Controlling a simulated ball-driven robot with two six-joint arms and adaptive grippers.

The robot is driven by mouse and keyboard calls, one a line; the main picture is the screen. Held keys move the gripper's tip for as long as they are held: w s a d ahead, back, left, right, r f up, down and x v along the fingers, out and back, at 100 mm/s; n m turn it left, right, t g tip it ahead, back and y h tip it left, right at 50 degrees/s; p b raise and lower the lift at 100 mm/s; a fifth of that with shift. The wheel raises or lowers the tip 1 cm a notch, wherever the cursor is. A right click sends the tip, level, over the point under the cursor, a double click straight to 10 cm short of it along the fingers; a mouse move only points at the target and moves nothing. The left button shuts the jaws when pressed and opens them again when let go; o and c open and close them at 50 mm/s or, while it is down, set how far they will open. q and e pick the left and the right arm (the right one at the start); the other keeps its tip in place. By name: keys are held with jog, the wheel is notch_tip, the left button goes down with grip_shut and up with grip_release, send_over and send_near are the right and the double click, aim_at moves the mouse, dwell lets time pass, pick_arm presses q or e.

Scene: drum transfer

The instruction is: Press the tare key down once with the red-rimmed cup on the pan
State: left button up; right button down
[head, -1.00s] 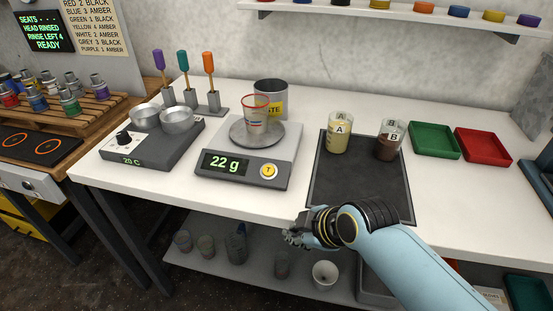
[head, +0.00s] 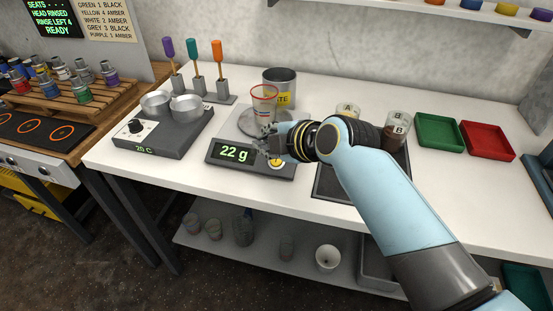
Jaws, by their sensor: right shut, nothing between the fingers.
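The scale's display (head: 233,153) reads 22 g. My left gripper is out of view.
A grey waste pot (head: 280,80) stands behind the cup. Left of the scale is a heater with two metal bowls (head: 187,107). Green (head: 439,131) and red (head: 487,140) trays lie right.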

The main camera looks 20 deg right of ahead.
aim_at(276, 161)
jog(key=shift+f, duration=0.1)
jog(key=w+f+b, duration=0.1)
jog(key=f+b, duration=0.1)
jog(key=w+d+f+b, duration=0.1)
jog(key=f+b, duration=0.2)
jog(key=w+d+f+b, duration=0.1)
jog(key=f+b, duration=0.1)
jog(key=b, duration=0.1)
jog(key=shift+f, duration=0.4)
jog(key=shift+b, duration=0.3)
dwell(0.7)
jog(key=shift+w+d+f+b, duration=0.15)
jog(key=shift+f+b, duration=0.15)
jog(key=shift+f, duration=0.05)
jog(key=shift+w+d+f+b, duration=0.1)
jog(key=shift+w+f+b, duration=0.05)
jog(key=shift+f+b, duration=0.3)
dwell(0.7)
jog(key=shift+r, duration=0.15)
jog(key=shift+s+a+r+p, duration=0.2)
jog(key=shift+s+r+p, duration=0.1)
jog(key=shift+r+p, duration=0.45)
